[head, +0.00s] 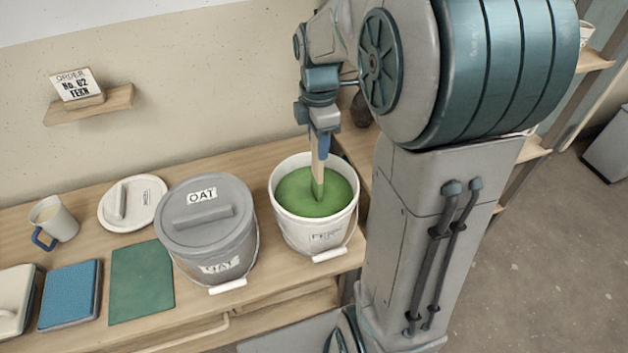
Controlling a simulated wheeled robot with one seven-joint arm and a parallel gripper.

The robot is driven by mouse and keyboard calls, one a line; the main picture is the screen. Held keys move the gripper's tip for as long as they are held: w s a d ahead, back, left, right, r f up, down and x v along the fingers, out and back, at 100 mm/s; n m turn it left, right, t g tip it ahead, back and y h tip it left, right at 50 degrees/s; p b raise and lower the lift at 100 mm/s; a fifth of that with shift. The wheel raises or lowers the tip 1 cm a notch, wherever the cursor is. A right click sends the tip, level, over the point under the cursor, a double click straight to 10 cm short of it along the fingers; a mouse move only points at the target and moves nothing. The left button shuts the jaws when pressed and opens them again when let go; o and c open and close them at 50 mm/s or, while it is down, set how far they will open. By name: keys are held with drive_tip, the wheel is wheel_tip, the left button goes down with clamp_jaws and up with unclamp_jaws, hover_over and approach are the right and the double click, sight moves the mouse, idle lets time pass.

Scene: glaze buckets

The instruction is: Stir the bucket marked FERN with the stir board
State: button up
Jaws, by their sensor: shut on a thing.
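The bucket marked FERN (310,236) is white and stands open on the wooden bench, full of green glaze (293,193). My gripper (321,142) is above the bucket, shut on the upper end of the wooden stir board (317,173). The board stands nearly upright with its lower end in the glaze, near the middle of the bucket. Its lower part is green, and its tip is hidden under the surface.
A grey lidded bucket marked OAT (209,235) stands close to the left of the FERN bucket. An order card (76,86) reads FERN.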

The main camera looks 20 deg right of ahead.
drive_tip(key=shift+w+a, duration=0.15)
drive_tip(key=shift+a, duration=0.2)
wheel_tip(320, 180, up, 16)
drive_tip(key=p, duration=1.2)
drive_tip(key=shift+f, duration=0.15)
idle(0.4)
wheel_tip(320, 180, up, 5)
drive_tip(key=p, duration=0.4)
idle(0.5)
